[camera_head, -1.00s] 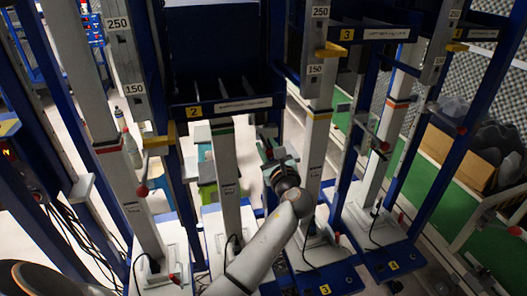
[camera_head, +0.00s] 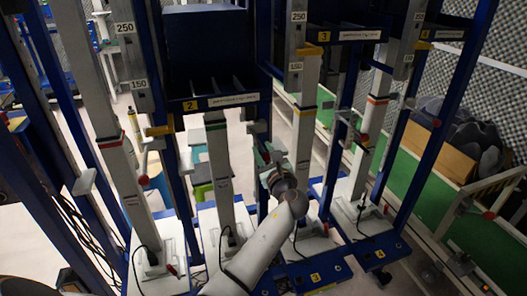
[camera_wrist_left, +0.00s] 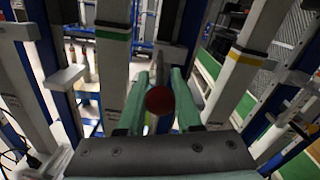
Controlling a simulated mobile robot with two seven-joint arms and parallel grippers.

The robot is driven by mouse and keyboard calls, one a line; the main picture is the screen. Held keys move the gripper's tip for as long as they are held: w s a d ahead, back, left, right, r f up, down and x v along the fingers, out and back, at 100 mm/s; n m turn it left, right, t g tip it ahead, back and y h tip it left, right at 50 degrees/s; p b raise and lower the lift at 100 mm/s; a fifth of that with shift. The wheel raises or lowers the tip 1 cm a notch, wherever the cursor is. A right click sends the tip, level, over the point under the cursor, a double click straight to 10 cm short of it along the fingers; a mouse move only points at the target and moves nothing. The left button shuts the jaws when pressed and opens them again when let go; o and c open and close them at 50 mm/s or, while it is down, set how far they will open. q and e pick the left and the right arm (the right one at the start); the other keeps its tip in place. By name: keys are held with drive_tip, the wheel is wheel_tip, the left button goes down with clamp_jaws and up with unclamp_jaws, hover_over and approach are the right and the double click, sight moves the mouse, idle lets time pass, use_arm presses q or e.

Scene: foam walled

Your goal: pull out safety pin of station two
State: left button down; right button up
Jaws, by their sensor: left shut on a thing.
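The station two sign (camera_head: 191,106) sits on a dark blue crossbar in the head view, with a pale column (camera_head: 219,160) with a green band below it. My left gripper (camera_head: 271,156) is right of that column, beside a dark blue post. In the left wrist view, the green fingers of my left gripper (camera_wrist_left: 159,103) are closed around a red ball knob (camera_wrist_left: 160,100), which I take as the safety pin's knob. The pin's shaft is mostly hidden behind the knob, and I cannot tell how far it sits in its hole. My right gripper is out of view.
Station three's column (camera_head: 304,130) stands close to the right of my gripper. Another red knob (camera_head: 143,180) is on the station to the left. Cables lie on the pale bases. A cardboard box (camera_head: 440,155) with dark foam is at the far right.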

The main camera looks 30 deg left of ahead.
use_arm(q)
drive_tip(key=shift+d+f, duration=0.15)
drive_tip(key=c, duration=1.1)
unclamp_jaws()
drive_tip(key=o, duration=0.3)
drive_tip(key=shift+s, duration=0.15)
drive_tip(key=shift+o, duration=1.1)
